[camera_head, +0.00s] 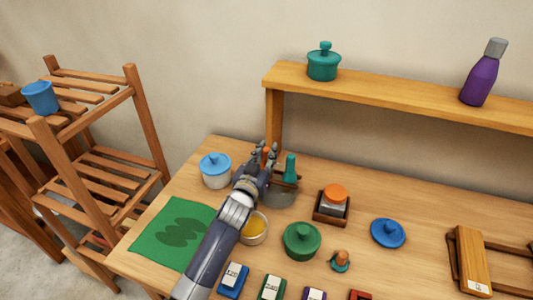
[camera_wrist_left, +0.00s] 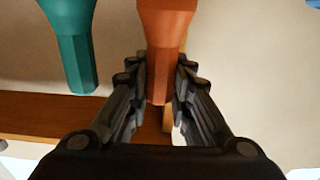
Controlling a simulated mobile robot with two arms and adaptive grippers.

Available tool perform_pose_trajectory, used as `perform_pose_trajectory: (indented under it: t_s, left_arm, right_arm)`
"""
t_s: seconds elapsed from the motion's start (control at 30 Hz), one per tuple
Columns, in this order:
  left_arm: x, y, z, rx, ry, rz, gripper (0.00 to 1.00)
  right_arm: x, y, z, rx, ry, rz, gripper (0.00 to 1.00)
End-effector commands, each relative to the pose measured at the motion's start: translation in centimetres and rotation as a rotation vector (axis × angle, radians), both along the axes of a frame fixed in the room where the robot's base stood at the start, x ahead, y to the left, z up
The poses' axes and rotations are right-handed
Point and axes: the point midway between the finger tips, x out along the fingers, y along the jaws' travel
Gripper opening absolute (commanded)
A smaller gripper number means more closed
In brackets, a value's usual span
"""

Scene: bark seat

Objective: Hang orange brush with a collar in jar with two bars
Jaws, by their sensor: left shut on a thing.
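The orange brush (camera_wrist_left: 163,40) stands between the fingers of my left gripper (camera_wrist_left: 158,85) in the left wrist view; the fingers are shut on its handle. In the head view my left gripper (camera_head: 265,153) is at the left side of the jar (camera_head: 283,198), and the brush is mostly hidden behind the fingers. The jar looks grey and see-through, with brown bars at its top, partly covered by my gripper. A teal brush (camera_head: 290,168) stands upright at the jar; it also shows in the left wrist view (camera_wrist_left: 75,45). I cannot tell whether the orange brush's collar touches the bars.
A white pot with a blue lid (camera_head: 215,170) stands left of my gripper. A raised shelf (camera_head: 400,97) runs behind.

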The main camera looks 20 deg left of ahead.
Motion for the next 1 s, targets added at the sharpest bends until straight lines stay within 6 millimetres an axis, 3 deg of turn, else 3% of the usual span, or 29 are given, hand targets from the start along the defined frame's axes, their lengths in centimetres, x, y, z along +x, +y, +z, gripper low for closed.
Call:
perform_pose_trajectory:
  t_s: [0.37,0.4,0.5,0.73,0.83,1.0]
  left_arm:
    - [0.0,-0.01,-0.84,-0.001,0.0,0.0,0.0]
    - [0.0,0.0,-0.86,-0.001,0.0,0.0,0.22]
    - [-0.01,0.0,-0.83,-0.001,0.001,0.0,0.44]
    - [0.0,0.0,-0.79,-0.001,0.0,0.0,0.44]
    - [0.0,0.0,-0.81,0.0,0.001,0.0,0.57]
    - [0.0,0.01,-0.79,0.0,0.0,0.0,0.57]
  right_arm:
    - [-0.15,-0.11,-0.58,-0.002,0.003,0.0,0.94]
    - [-0.16,-0.11,-0.58,-0.002,0.003,0.0,0.94]
    - [-0.22,-0.11,-0.52,-0.002,0.004,0.0,0.94]
    - [-0.27,-0.1,-0.53,-0.001,0.004,0.0,0.94]
    - [-0.28,-0.09,-0.53,-0.001,0.004,0.0,0.94]
    - [-0.28,-0.07,-0.53,-0.001,0.004,0.0,0.94]
